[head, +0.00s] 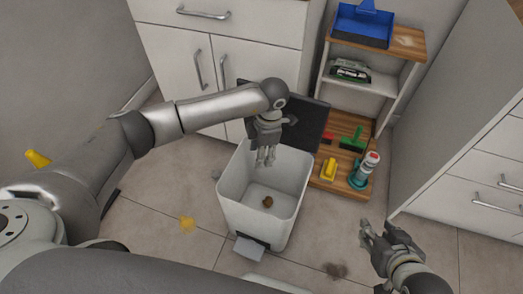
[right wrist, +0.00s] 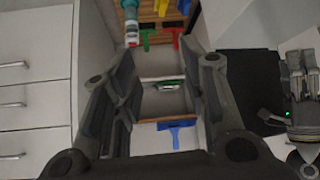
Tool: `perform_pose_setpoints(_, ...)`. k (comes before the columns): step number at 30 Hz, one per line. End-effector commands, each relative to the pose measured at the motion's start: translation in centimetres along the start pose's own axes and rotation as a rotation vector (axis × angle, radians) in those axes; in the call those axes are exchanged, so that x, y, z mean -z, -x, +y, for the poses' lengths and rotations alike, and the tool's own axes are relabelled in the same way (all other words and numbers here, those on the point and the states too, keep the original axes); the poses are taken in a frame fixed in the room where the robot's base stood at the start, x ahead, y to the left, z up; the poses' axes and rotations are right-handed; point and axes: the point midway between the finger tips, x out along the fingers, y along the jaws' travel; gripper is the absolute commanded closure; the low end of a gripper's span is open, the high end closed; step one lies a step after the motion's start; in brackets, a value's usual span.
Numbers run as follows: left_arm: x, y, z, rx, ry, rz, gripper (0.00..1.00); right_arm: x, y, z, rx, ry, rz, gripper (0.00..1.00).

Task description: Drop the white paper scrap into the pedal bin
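The white pedal bin (head: 235,208) stands on the floor in the middle of the head view. Its dark lid (head: 308,124) is raised, and a small brown lump (head: 267,201) lies inside. My left gripper (head: 265,160) points down over the bin's mouth at its back edge. Its fingers show small, and I cannot tell whether they are open or hold anything. It also shows at the right of the right wrist view (right wrist: 301,72). My right gripper (head: 372,240) is open and empty, low at the right. I cannot make out the white paper scrap in either view.
Behind the bin are white cabinets (head: 150,55) and a wooden shelf unit (head: 405,42) with a blue dustpan (head: 362,25), brushes and a bottle (head: 364,170). A yellow crumpled piece (head: 187,224) and a grey-brown clump (head: 335,270) lie on the floor. White drawers (head: 480,165) stand at right.

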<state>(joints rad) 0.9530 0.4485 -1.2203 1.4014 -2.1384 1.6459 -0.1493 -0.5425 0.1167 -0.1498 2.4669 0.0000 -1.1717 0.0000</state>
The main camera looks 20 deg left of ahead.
Motion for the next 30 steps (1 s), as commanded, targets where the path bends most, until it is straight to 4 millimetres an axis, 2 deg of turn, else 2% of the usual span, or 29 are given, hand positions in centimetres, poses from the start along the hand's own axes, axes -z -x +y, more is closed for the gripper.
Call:
perform_pose_setpoints(6,-0.1,-0.9,0.0,0.001,0.000,0.000,0.59,2.8,-0.5,-0.3,0.007,0.002,0.136,0.60)
perform_pose_setpoints(10,-0.1,-1.2,0.0,0.001,0.000,0.000,0.59,3.9,-0.5,-0.5,0.010,0.003,0.189,0.60)
perform_pose_setpoints(15,-0.2,-1.3,0.0,0.001,-0.001,0.000,0.59,4.6,-0.4,-0.6,0.012,0.003,0.222,0.60)
perform_pose_setpoints(23,-0.2,-1.3,0.0,0.001,-0.001,0.000,0.59,4.7,-0.4,-0.6,0.012,0.003,0.226,0.60)
perform_pose_setpoints(24,-0.2,-1.3,0.0,0.001,-0.001,0.000,0.49,4.7,-0.4,-0.6,0.012,0.003,0.226,0.60)
perform_pose_setpoints(29,-0.2,-1.3,0.0,0.000,-0.001,0.000,0.28,4.7,-0.4,-0.6,0.012,0.003,0.226,0.60)
perform_pose_setpoints(30,-0.2,-1.3,0.0,0.000,-0.001,0.000,0.28,4.7,-0.4,-0.6,0.012,0.003,0.225,0.60)
